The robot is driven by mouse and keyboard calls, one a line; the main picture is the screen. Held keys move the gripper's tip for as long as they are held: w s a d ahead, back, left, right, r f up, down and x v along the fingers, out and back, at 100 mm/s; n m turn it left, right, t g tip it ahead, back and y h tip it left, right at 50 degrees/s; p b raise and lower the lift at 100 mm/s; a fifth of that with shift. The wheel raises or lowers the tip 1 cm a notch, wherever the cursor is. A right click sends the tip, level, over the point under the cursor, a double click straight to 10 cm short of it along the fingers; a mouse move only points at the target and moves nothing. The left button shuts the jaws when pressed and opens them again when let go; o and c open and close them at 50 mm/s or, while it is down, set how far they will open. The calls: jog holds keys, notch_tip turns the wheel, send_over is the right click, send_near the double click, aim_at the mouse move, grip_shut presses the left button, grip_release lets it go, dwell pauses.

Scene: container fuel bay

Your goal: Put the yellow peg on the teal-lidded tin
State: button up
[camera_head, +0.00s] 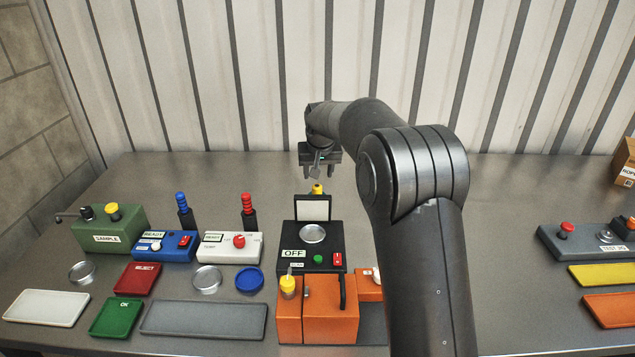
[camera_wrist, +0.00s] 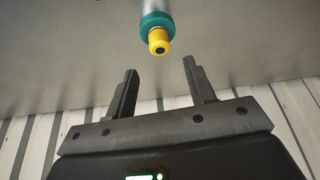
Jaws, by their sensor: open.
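The yellow peg (camera_wrist: 159,42) shows in the wrist view with a dark round centre. It appears end-on over the teal lid (camera_wrist: 156,24) of a silver tin (camera_wrist: 152,6), in line with it and seemingly resting on it. In the head view the yellow peg (camera_head: 317,189) pokes up behind a white panel, which hides the tin. My gripper (camera_head: 320,165) is open and empty above the peg. In the wrist view the spread fingertips of my gripper (camera_wrist: 160,67) are apart from the peg, which is not between them.
A black device marked OFF (camera_head: 312,262) with an upright white panel (camera_head: 313,208) stands in front of the peg. An orange box (camera_head: 318,322) is nearer. Switch boxes, dishes and trays fill the left. A corrugated wall (camera_head: 265,75) closes the back.

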jog(key=s+d+r, duration=0.4)
jog(key=s, duration=0.4)
jog(key=s+d+r, duration=0.3)
jog(key=s+r, duration=0.2)
jog(key=s, duration=0.3)
jog(key=s+d+r, duration=0.4)
jog(key=s, duration=0.4)
jog(key=s+d+f, duration=0.1)
jog(key=s+f, duration=0.1)
jog(key=s, duration=0.5)
jog(key=s+d+f+m, duration=0.1)
jog(key=s+d+f, duration=0.1)
jog(key=s, duration=0.6)
jog(key=s+d+f+t, duration=0.1)
jog(key=s+f, duration=0.1)
jog(key=s, duration=0.5)
jog(key=shift+s+d+f+h, duration=0.2)
jog(key=shift+d+f+h, duration=0.1)
